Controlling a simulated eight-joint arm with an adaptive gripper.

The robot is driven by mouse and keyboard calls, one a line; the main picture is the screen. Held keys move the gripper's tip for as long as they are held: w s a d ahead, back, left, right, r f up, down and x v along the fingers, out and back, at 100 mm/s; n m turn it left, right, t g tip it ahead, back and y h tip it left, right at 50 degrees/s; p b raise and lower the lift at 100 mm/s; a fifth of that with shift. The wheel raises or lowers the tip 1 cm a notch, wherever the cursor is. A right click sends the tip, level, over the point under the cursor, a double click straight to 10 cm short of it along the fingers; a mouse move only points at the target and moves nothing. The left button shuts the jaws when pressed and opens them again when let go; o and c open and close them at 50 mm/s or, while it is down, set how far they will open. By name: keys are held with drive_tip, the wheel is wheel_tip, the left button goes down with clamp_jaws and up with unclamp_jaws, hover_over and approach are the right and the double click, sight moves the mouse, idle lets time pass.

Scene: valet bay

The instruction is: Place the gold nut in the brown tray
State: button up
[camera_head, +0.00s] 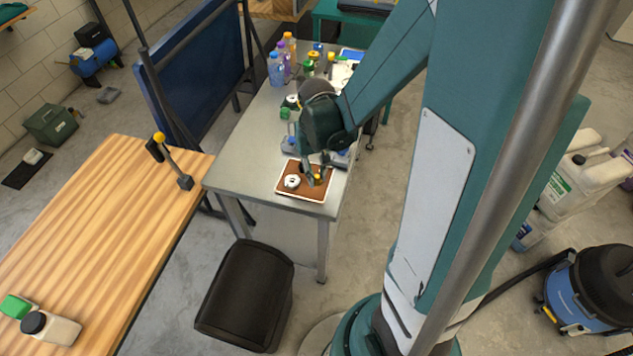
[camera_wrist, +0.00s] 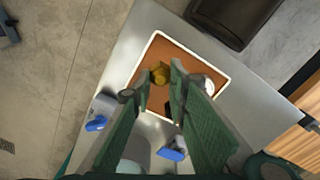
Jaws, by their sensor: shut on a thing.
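The brown tray (camera_head: 306,190) has a white rim and lies at the near end of the grey metal bench; it also shows in the wrist view (camera_wrist: 185,52). My gripper (camera_head: 317,178) is over the tray, pointing down. In the wrist view my gripper (camera_wrist: 161,78) is shut on the gold nut (camera_wrist: 160,72), which sits between the fingertips inside the tray's outline. The nut is small and partly hidden in the head view (camera_head: 319,177). I cannot tell whether it touches the tray floor.
A white round item (camera_head: 292,181) lies in the tray beside my gripper. A small black item (camera_wrist: 168,108) shows between the fingers. Grey items with blue parts (camera_wrist: 97,123) stand just outside the tray. Coloured bottles (camera_head: 276,68) stand farther back on the bench.

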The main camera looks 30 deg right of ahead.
sight(317, 176)
drive_tip(key=shift+f+b, duration=0.5)
drive_tip(key=shift+f, duration=1.6)
drive_tip(key=shift+f, duration=0.2)
drive_tip(key=o, duration=0.9)
drive_tip(key=shift+r, duration=0.1)
drive_tip(key=shift+r, duration=0.1)
drive_tip(key=shift+r+p, duration=1.25)
drive_tip(key=shift+r, duration=4.8)
